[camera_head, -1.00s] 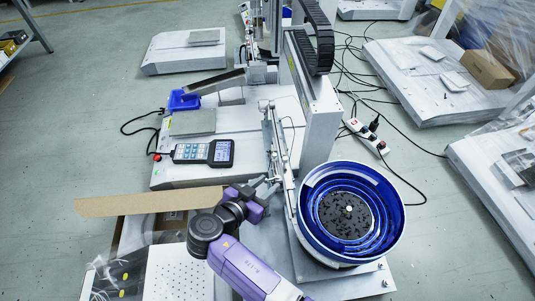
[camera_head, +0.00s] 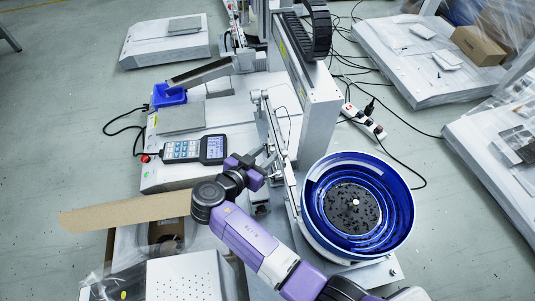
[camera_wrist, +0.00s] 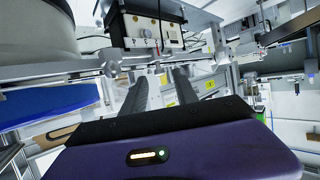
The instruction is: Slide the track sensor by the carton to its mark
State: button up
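I cannot single out the track sensor or its mark. My gripper (camera_head: 268,160) is at the slanted metal track and bracket (camera_head: 277,140) beside the blue feeder bowl (camera_head: 405,205). In the wrist view, the two dark fingers of my gripper (camera_wrist: 162,78) stand apart with a gap between them and nothing clearly held. Metal rails and brackets (camera_wrist: 60,72) cross just beyond the fingertips. An open carton (camera_head: 125,210) with a long brown flap is left of my arm. Another, closed brown carton (camera_head: 478,45) sits on the far right bench.
A handheld controller (camera_head: 198,149) lies on the white machine base left of my gripper. The gantry column (camera_head: 318,115) stands behind the track. A power strip (camera_head: 363,121) and loose cables lie on the floor. A perforated white box (camera_head: 185,278) is at the lower left.

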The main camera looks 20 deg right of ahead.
jog(key=shift+x, duration=0.9)
jog(key=shift+c, duration=0.3)
grip_shut()
dwell(0.6)
